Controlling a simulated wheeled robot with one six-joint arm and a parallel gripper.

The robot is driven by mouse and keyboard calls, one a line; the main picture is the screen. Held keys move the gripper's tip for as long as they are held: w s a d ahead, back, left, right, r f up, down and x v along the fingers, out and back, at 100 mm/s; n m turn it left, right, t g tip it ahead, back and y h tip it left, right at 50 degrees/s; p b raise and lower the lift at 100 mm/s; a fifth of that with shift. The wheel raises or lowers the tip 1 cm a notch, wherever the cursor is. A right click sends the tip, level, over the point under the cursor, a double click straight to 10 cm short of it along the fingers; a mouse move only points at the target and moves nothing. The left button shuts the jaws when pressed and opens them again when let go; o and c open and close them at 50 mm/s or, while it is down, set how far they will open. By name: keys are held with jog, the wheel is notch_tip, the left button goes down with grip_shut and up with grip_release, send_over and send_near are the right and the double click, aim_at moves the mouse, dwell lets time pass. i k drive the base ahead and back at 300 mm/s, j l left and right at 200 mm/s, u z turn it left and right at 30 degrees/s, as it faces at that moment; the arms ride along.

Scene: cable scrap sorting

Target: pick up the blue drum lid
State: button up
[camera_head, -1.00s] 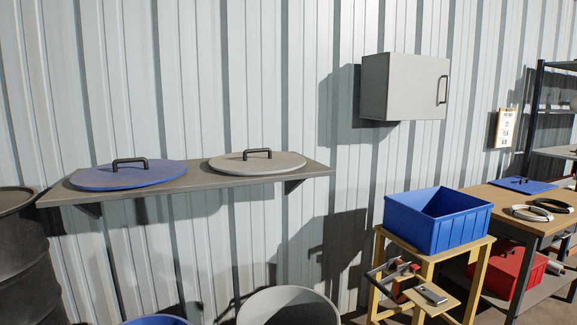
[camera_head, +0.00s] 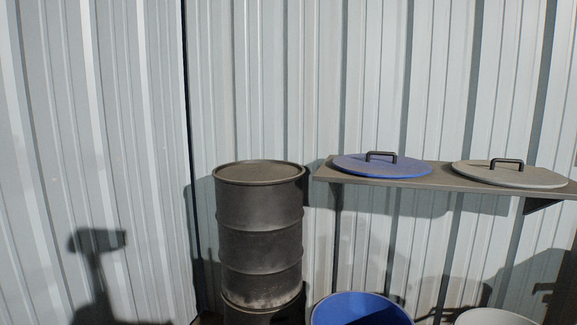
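The blue drum lid (camera_head: 350,164) is a flat round disc with a black bar handle (camera_head: 381,155) on top. It lies flat on the left part of a grey wall shelf (camera_head: 440,184), right of the picture's middle. A grey lid (camera_head: 535,179) with a similar black handle lies to its right on the same shelf. My gripper is not in view.
A dark closed steel drum (camera_head: 260,230) stands left of the shelf against the corrugated wall. A blue open container (camera_head: 345,308) and a pale one (camera_head: 490,317) stand below the shelf. A shadow falls on the left wall, where no objects stand.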

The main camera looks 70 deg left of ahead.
aim_at(388, 165)
jog(key=u, duration=1.75)
